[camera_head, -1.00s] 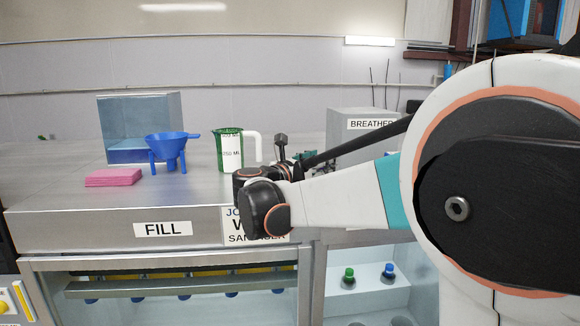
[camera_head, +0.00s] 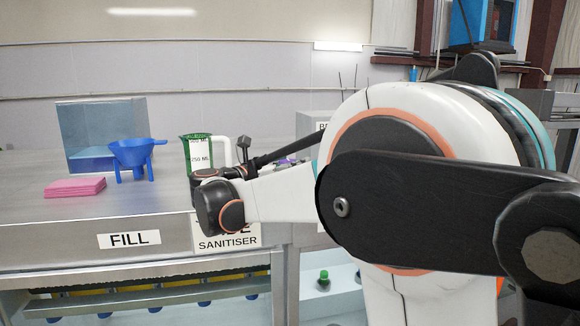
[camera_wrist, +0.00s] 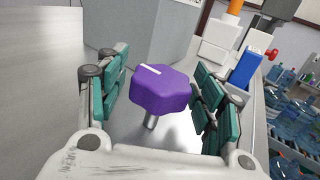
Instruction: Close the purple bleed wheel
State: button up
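The purple bleed wheel (camera_wrist: 162,90) is a lobed knob with a white line on its top, on a short metal stem, in the middle of the wrist view. My gripper (camera_wrist: 160,95) is open, with its green finger pads on either side of the wheel. There is a clear gap on the left; the right pads are close to the wheel's right edge, and I cannot tell if they touch. In the head view a small bit of purple (camera_head: 288,161) shows behind my arm, and my arm hides most of that spot.
A green measuring jug (camera_head: 196,150), blue funnel (camera_head: 133,155), pink cloths (camera_head: 75,187) and clear tank (camera_head: 100,128) stand on the steel counter to the left. A grey box (camera_wrist: 140,40) stands behind the wheel. A blue block (camera_wrist: 245,68) stands right of the gripper.

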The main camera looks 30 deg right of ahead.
dwell(0.3)
jog(key=v, duration=1.2)
